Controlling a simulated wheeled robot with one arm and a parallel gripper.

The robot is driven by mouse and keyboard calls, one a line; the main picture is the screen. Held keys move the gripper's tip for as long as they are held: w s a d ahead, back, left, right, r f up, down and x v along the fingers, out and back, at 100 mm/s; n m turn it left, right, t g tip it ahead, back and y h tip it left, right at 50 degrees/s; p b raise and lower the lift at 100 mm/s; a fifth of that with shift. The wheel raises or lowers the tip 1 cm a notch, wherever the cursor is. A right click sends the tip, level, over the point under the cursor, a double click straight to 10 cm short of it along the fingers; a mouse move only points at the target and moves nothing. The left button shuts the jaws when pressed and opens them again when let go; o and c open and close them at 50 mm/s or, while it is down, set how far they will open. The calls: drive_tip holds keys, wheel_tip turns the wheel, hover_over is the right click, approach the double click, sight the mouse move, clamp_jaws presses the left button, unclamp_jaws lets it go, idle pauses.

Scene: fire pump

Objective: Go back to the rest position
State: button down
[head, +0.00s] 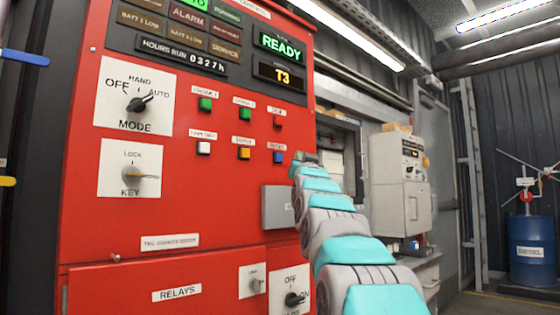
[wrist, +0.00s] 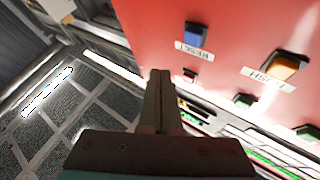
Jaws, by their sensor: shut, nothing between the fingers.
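My arm reaches up from the lower right in the head view. My gripper (head: 305,156) is at its far end, just right of the blue reset button (head: 278,157) on the red control panel (head: 120,215). In the wrist view the fingers of my gripper (wrist: 160,76) are together with nothing between them. The picture there is upside down. The blue button (wrist: 195,36) and a yellow-orange button (wrist: 287,66) show on the panel beside the fingers. The fingers look clear of the buttons, but the exact gap to the panel cannot be told.
A white cabinet (head: 400,205) and a blue diesel drum (head: 531,250) stand to the right. Some floor is open there.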

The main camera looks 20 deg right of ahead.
idle(0.6)
drive_tip(key=a+f+n+g+y, duration=0.1)
drive_tip(key=a+f+g+y, duration=0.2)
drive_tip(key=f, duration=0.6)
drive_tip(key=a+f+n+g+y, duration=0.1)
drive_tip(key=a+f+g+y, duration=0.3)
drive_tip(key=f, duration=0.6)
drive_tip(key=s+a+f+n+g+p, duration=0.15)
drive_tip(key=s+a+f, duration=0.3)
drive_tip(key=f, duration=0.55)
drive_tip(key=s+a+f+n+g, duration=0.1)
drive_tip(key=s+a+f+g, duration=0.3)
drive_tip(key=f, duration=0.5)
drive_tip(key=s+a+f+g, duration=0.1)
drive_tip(key=s+f+g, duration=0.3)
drive_tip(key=s+f, duration=0.4)
drive_tip(key=s+a+f+n+g, duration=0.1)
drive_tip(key=s+f, duration=0.7)
drive_tip(key=s, duration=1.1)
drive_tip(key=s+a+f+g, duration=0.3)
drive_tip(key=s+f+g, duration=0.3)
drive_tip(key=s, duration=0.8)
wheel_tip(320, 180, down, 3)
drive_tip(key=shift+r+n+g+p, duration=0.2)
drive_tip(key=shift+n+g+p, duration=0.15)
drive_tip(key=shift+p, duration=0.05)
